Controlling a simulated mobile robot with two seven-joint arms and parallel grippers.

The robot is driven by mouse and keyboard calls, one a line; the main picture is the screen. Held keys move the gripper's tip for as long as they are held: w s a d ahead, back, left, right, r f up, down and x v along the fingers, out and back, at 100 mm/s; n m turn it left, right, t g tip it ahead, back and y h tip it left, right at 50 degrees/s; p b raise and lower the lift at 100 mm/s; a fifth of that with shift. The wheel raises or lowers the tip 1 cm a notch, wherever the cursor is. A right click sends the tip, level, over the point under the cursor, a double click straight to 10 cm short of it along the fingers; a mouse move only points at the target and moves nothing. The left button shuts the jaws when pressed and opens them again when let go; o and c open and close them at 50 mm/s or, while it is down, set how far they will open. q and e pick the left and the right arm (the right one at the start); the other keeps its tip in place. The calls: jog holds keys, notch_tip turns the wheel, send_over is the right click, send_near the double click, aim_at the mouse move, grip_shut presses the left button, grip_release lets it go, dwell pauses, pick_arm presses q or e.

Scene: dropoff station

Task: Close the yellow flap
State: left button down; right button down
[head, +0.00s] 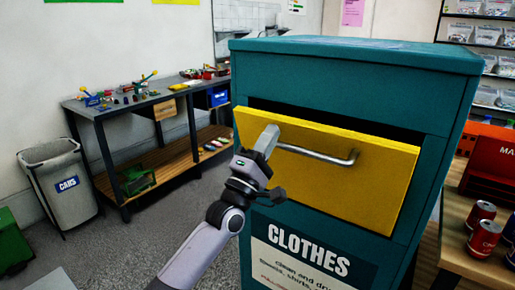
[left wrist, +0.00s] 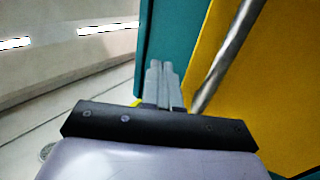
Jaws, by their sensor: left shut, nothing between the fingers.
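The yellow flap (head: 375,190) is on the front of the teal clothes bin (head: 340,85). Its top edge is tilted out, and a dark gap shows above and behind it. A metal bar handle (head: 325,156) runs across the flap. My left gripper (head: 267,140) is shut and empty, at the left end of the handle in front of the flap; I cannot tell whether it touches. In the left wrist view the shut fingers (left wrist: 163,85) point up beside the handle (left wrist: 225,60) and the yellow flap (left wrist: 275,90). My right gripper is not in view.
A dark workbench (head: 140,98) with small toys stands at the left, with a grey bin labelled CANS (head: 62,185) beside it. At the right, a wooden table (head: 458,245) holds red cans (head: 484,238) close to the clothes bin. Open floor (head: 130,245) lies at the lower left.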

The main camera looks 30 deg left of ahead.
pick_arm(q)
jog(key=s+a+f+m+t+b, duration=0.1)
jog(key=s+a+f+m+b, duration=0.1)
jog(key=s+f+m+b, duration=0.45)
jog(key=s+a+f+m+t+b, duration=0.15)
jog(key=f+m+b, duration=0.25)
jog(key=f+m, duration=0.55)
jog(key=w+r+m+p, duration=0.2)
jog(key=w+r, duration=0.7)
jog(key=r, duration=0.1)
jog(key=shift+w+d, duration=0.35)
jog(key=shift+w, duration=0.05)
jog(key=shift+r, duration=0.1)
